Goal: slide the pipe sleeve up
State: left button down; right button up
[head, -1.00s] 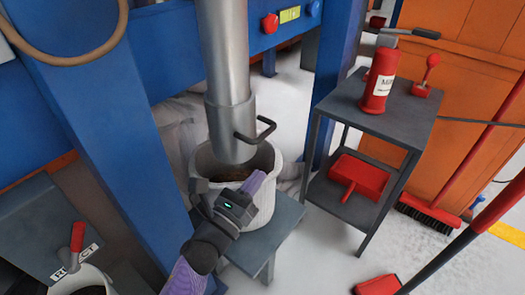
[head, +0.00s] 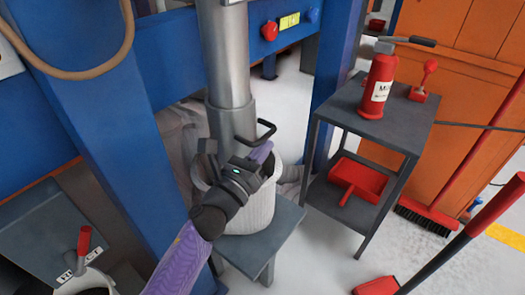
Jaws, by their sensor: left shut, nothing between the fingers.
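The pipe sleeve (head: 231,120) is a grey metal collar around the lower end of the upright pipe (head: 224,60). Its black handle (head: 266,129) sticks out to the right. The sleeve's lower end is hidden behind my left gripper. The white bucket (head: 262,207) stands under the pipe. My left gripper (head: 262,155) is shut and empty, in front of the sleeve and over the bucket, just below the handle in the picture. Whether it touches the handle I cannot tell. My right gripper is not in view.
The bucket stands on a small grey stool (head: 272,243). Blue posts (head: 110,130) rise left and right of the pipe. A second bin (head: 88,283) with a red-handled tool is at lower left.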

aim_at(262, 141)
pick_arm(q)
notch_tip(262, 141, up, 11)
jog(key=p, duration=0.7)
jog(key=shift+r, duration=0.15)
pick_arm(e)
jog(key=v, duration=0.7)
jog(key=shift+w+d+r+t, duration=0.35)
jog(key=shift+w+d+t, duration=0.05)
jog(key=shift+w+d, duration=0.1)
